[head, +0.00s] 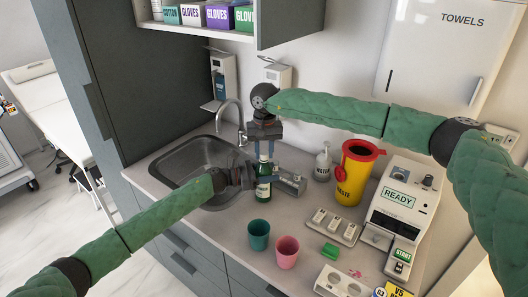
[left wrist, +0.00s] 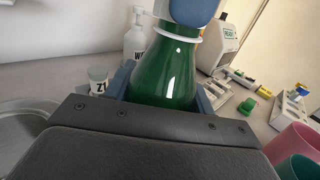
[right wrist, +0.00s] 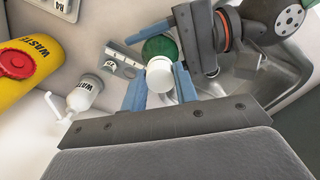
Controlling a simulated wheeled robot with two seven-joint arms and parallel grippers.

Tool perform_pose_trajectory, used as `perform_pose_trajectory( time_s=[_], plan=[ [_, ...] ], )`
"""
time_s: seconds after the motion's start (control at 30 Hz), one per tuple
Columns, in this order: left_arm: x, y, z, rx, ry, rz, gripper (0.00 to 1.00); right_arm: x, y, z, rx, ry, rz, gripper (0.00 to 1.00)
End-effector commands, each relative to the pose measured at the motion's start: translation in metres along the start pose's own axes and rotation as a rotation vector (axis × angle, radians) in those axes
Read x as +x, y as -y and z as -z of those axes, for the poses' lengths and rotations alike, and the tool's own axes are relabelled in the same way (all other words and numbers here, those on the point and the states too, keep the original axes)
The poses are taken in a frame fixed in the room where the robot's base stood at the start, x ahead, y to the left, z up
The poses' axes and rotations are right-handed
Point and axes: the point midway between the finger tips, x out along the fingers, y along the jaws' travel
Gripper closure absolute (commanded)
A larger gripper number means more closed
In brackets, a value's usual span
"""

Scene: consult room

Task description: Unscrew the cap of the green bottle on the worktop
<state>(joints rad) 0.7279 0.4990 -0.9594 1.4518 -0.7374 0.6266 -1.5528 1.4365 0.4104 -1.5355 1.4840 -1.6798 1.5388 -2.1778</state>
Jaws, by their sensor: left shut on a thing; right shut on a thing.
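The green bottle (head: 263,188) stands upright on the worktop (head: 228,226) near the sink. My left gripper (head: 262,180) is shut on its body from the left; the bottle's green shoulder (left wrist: 165,75) fills the space between the fingers in the left wrist view. My right gripper (head: 264,155) points down from above, shut on the white cap (right wrist: 160,76) at the bottle's top. In the left wrist view a blue right finger hides most of the cap, above a white ring (left wrist: 181,32) on the neck. I cannot tell how far the cap is turned.
The sink (head: 190,165) and tap lie behind and left. A teal cup (head: 259,236) and a pink cup (head: 287,252) stand in front. A white pump bottle (head: 323,163), yellow waste bin (head: 353,175) and white machine (head: 400,212) stand right. A small labelled box (head: 291,184) is beside the bottle.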

Motion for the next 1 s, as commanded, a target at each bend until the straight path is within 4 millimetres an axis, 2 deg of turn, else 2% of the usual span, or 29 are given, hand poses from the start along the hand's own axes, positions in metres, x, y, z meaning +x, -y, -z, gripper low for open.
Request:
perform_pose_trajectory(
  time_s=[0.47,1.0],
  plan=[
    [0.001,0.003,0.003,0.000,-0.003,0.005,1.00,-0.003,-0.002,0.002,0.006,-0.005,0.000,0.98],
    [0.000,0.003,0.004,-0.001,-0.003,0.004,1.00,-0.019,-0.001,0.002,0.006,-0.006,0.000,0.98]
  ],
)
